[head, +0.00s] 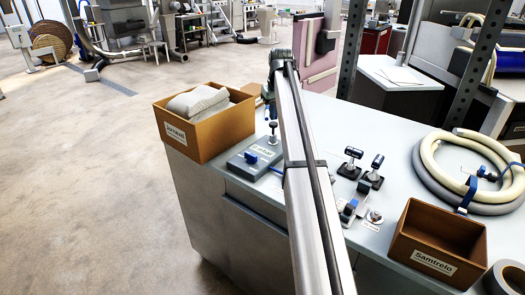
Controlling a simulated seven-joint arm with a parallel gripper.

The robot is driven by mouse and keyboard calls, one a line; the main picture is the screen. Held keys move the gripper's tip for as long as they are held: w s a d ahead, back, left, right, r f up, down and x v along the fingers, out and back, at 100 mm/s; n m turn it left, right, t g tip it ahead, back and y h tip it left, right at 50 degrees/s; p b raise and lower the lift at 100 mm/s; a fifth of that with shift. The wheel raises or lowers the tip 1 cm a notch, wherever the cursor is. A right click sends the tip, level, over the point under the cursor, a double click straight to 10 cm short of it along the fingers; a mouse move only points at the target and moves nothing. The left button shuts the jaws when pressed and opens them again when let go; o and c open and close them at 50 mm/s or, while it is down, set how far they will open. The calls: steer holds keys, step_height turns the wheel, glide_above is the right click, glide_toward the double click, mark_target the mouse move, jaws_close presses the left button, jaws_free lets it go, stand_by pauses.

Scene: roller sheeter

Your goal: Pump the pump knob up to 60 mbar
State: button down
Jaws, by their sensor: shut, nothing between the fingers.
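A black knob (273,125) on a short upright stem stands near the left edge of the grey bench, just left of my arm link. It looks like the pump knob. Beside it is a low grey-blue box (243,166) with a white label and a blue knob (251,157). My gripper (270,107) is small in view at the end of my wrist, shut and empty, just above the black knob. I cannot tell whether it touches the knob. My long arm link hides part of the bench behind it. No pressure reading can be made out.
A brown box (222,136) with grey cloth stands at the bench's left corner. Right of my arm are two black-handled fittings (352,160) (374,168), a coiled hose (427,160) and an empty brown box (405,250). A dark perforated post (352,45) rises behind.

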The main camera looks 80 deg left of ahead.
mark_target(274, 124)
steer(key=shift+f, duration=0.25)
steer(key=shift+f, duration=2)
steer(key=shift+d+f, duration=0.2)
steer(key=shift+f, duration=0.15)
steer(key=shift+r, duration=0.1)
steer(key=shift+a+r, duration=0.15)
steer(key=shift+r, duration=1.15)
steer(key=shift+a+r, duration=0.1)
steer(key=shift+r, duration=1.85)
steer(key=shift+r, duration=0.1)
